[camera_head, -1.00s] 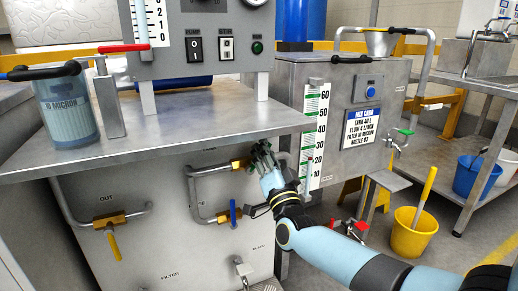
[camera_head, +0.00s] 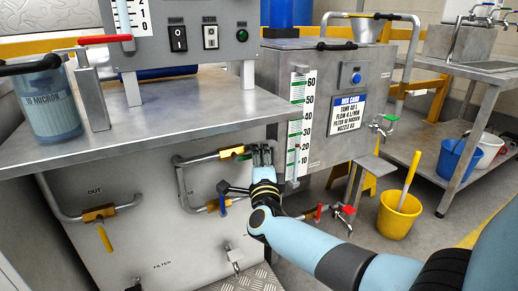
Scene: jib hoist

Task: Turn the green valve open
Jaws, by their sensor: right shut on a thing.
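The green valve (camera_head: 247,156) is on the upper pipe of the steel cabinet front, under the tabletop edge. Its body is brass and a small bit of its green handle shows beside my fingers. My right gripper (camera_head: 261,156) is at the valve's right side, shut on the green handle. The fingers hide most of the handle, so its exact angle is hard to tell. My left gripper is not in view.
A blue-handled valve (camera_head: 223,205) sits just below, close to my right wrist. A yellow-handled valve (camera_head: 104,236) is at the left. The steel tabletop (camera_head: 190,125) overhangs the valves. A yellow bucket (camera_head: 399,214) stands on the floor at right.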

